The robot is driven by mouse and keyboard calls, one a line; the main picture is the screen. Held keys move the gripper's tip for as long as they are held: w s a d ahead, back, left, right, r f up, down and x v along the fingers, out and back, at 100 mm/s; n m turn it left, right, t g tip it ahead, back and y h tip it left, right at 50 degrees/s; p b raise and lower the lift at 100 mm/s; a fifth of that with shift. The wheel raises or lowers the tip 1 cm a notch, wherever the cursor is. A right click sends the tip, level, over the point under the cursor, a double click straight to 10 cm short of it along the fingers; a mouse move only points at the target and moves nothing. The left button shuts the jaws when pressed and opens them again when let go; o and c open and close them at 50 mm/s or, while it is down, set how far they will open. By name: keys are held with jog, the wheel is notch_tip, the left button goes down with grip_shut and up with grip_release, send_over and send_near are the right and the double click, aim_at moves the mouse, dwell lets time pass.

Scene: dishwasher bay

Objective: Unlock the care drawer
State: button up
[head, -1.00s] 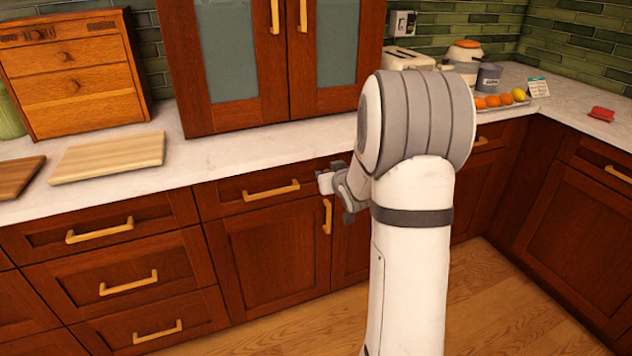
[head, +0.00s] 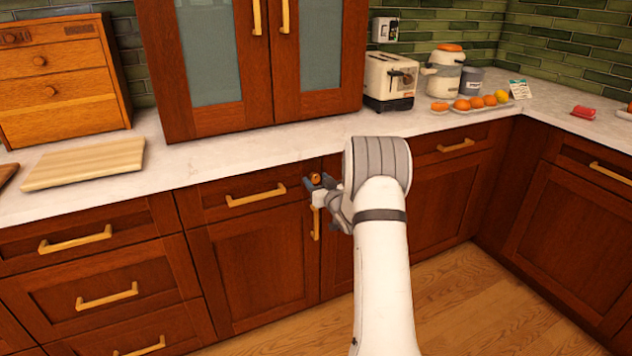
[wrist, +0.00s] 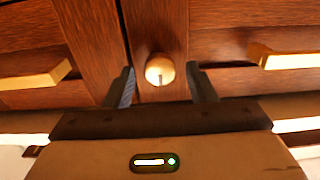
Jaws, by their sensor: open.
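A round brass knob (wrist: 159,69) stands on a narrow wooden strip between two drawer fronts; it shows small in the head view (head: 315,178). A faint dark mark is at its middle. My gripper (wrist: 160,78) is open, with one dark finger on each side of the knob and gaps between. In the head view my gripper (head: 318,186) is at the cabinet front, just under the counter edge. A drawer (head: 222,200) with a brass bar handle is left of the knob. I see no label telling which drawer is the care drawer.
The counter edge (head: 240,161) runs above my gripper. Bar handles (wrist: 30,78) (wrist: 285,59) stick out on both sides in the wrist view. A toaster (head: 390,82), a cutting board (head: 85,164) and a fruit tray (head: 480,106) are on the counter. The floor (head: 480,300) at right is clear.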

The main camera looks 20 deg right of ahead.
jog(key=shift+w, duration=0.35)
jog(key=shift+c, duration=0.5)
grip_shut()
